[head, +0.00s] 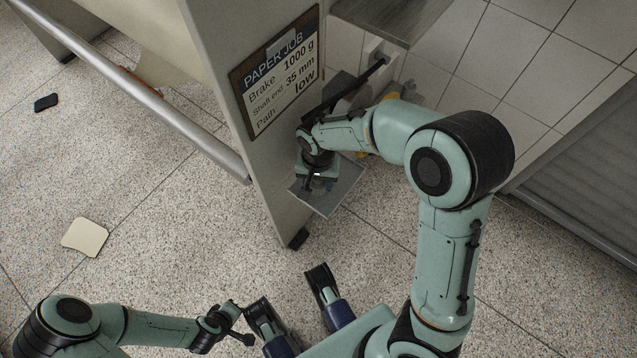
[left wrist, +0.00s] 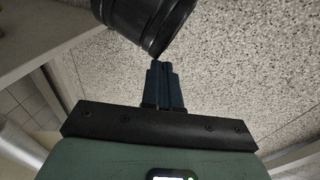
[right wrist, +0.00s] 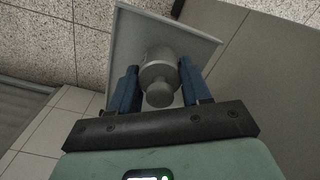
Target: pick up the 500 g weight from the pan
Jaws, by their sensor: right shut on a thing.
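The weight (right wrist: 160,72) is a grey metal cylinder with a round knob. In the right wrist view it stands between the two blue fingers of my right gripper (right wrist: 160,88), which are shut on it. The pan (right wrist: 206,46) is a flat grey plate behind the weight. In the head view the pan (head: 345,192) sits low beside the machine's side panel, with my right gripper (head: 318,182) over it. The weight is mostly hidden there, and any gap under it cannot be told. My left gripper (left wrist: 162,85) has its fingers together and empty.
The side panel (head: 235,60) with a sign (head: 278,72) stands close left of the pan. A long metal bar (head: 150,98) runs at the left. A beige pad (head: 85,237) and a small black object (head: 46,102) lie on the floor. The middle floor is open.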

